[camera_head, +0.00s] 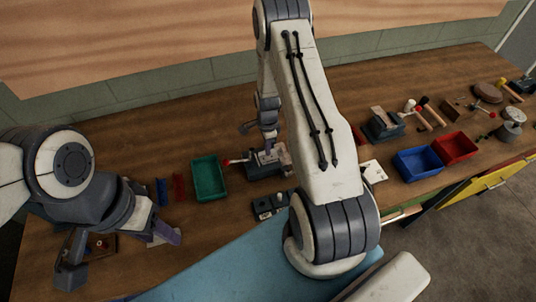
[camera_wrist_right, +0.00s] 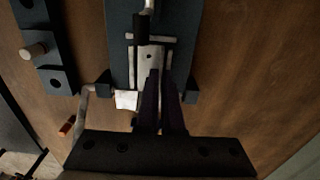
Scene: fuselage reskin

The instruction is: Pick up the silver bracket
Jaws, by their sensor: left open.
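The silver bracket (camera_wrist_right: 152,56) appears as a pale metal plate with a dark hole, lying in a blue-grey clamp fixture (camera_wrist_right: 120,25) in the right wrist view. In the head view the fixture (camera_head: 262,172) stands right of the green bin. My right gripper (camera_wrist_right: 161,76) points at the bracket, with its dark fingertips over the plate's near part and a narrow gap between them. Whether they grip the plate cannot be told. In the head view my right gripper (camera_head: 268,148) is at the fixture. My left gripper (camera_head: 168,236) is open, low over the bench at left.
A green bin (camera_head: 209,178) stands between my grippers. Blue (camera_head: 417,163) and red (camera_head: 455,148) bins sit at right, with tools and small parts beyond. A dark block with pegs (camera_head: 270,205) lies near the bench's front edge. A blue curved panel (camera_head: 235,265) fills the foreground.

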